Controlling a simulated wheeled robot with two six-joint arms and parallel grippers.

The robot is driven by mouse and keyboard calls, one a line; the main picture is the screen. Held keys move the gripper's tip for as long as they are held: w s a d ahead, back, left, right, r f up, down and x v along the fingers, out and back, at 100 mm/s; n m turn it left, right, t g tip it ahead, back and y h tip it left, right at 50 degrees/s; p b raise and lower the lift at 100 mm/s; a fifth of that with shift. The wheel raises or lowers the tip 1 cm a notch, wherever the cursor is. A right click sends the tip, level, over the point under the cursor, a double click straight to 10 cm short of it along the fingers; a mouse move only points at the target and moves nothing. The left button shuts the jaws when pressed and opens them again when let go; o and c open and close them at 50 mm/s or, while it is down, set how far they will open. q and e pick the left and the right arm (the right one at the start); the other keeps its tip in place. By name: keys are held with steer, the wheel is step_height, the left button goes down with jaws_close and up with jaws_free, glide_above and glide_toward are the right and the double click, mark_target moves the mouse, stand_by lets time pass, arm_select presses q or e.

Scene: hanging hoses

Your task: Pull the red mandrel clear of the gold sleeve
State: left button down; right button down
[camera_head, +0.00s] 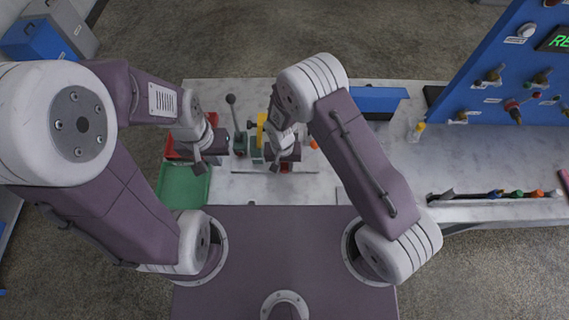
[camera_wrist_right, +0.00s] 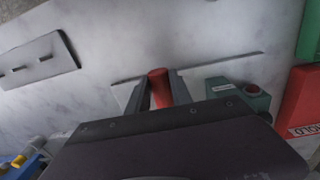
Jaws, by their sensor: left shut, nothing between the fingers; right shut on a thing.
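The red mandrel (camera_wrist_right: 159,88) shows in the right wrist view as a red cylinder between the two fingers of my right gripper (camera_wrist_right: 158,92), which is shut on it. In the head view a bit of red shows below the right gripper (camera_head: 278,164), over the middle of the bench. I cannot make out the gold sleeve for sure; a yellow upright part (camera_head: 261,130) stands just left of the right gripper. Whether the mandrel is still inside a sleeve is hidden. My left gripper (camera_head: 198,168) is shut and empty above the trays at the left.
A green tray (camera_head: 183,186) and a red tray (camera_head: 171,148) lie at the left of the bench. A black-knobbed lever (camera_head: 235,120) stands between the grippers. A blue panel (camera_head: 505,75) with valves is at the right.

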steer(key=shift+s, duration=0.45)
steer(key=s+b, duration=0.1)
steer(key=s, duration=0.4)
steer(key=shift+a+f, duration=0.1)
stand_by(0.9)
steer(key=shift+s, duration=0.1)
steer(key=shift+s+r, duration=1.5)
